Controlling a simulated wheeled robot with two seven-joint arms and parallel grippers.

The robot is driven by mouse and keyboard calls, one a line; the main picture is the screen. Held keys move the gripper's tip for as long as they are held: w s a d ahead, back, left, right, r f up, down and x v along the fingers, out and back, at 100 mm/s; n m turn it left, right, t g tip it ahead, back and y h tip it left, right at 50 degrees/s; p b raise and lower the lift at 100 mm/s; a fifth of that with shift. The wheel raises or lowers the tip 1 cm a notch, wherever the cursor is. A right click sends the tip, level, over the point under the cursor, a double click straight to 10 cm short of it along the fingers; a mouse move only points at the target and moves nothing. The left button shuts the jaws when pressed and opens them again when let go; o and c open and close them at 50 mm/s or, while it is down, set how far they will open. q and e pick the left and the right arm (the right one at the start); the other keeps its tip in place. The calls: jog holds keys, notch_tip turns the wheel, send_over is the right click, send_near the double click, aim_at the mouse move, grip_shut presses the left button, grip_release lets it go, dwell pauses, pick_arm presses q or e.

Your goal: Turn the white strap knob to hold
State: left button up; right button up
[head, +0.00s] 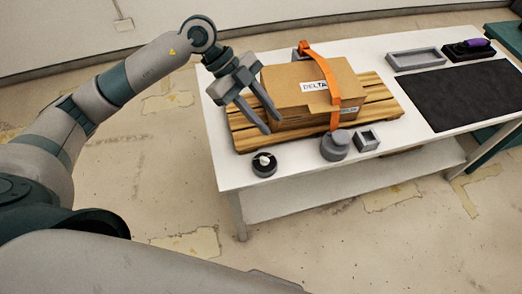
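The white strap knob (264,158) sits on a round dark base (265,168) near the front left edge of the white table. Its exact pointing direction is too small to tell. My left gripper (268,120) is open, its two fingers pointing down, above and behind the knob and apart from it. It hangs at the left side of the cardboard box (296,84), partly in front of it; whether it touches the box I cannot tell. An orange strap (326,80) runs over the box. My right gripper does not show.
The box rests on a wooden pallet (244,140) on the white table (226,178). A grey round block (335,146) and a small grey square tray (367,140) stand right of the knob. A black mat (466,95), grey tray (415,59) and purple-handled tool (470,43) lie further right.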

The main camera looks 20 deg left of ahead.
pick_arm(q)
jog(key=w+a+f+n+y, duration=0.1)
jog(key=a+n+y, duration=0.1)
jog(key=a, duration=0.6)
jog(key=shift+w+y, duration=0.35)
jog(key=shift+y, duration=0.45)
jog(key=shift+d+f, duration=0.1)
jog(key=p, duration=0.5)
send_near(264, 158)
jog(key=x, duration=0.5)
jog(key=shift+s+d+f, duration=0.1)
jog(key=shift+d+f, duration=0.1)
jog(key=shift+f, duration=0.05)
jog(key=shift+x, duration=0.85)
jog(key=shift+a, duration=0.1)
grip_shut()
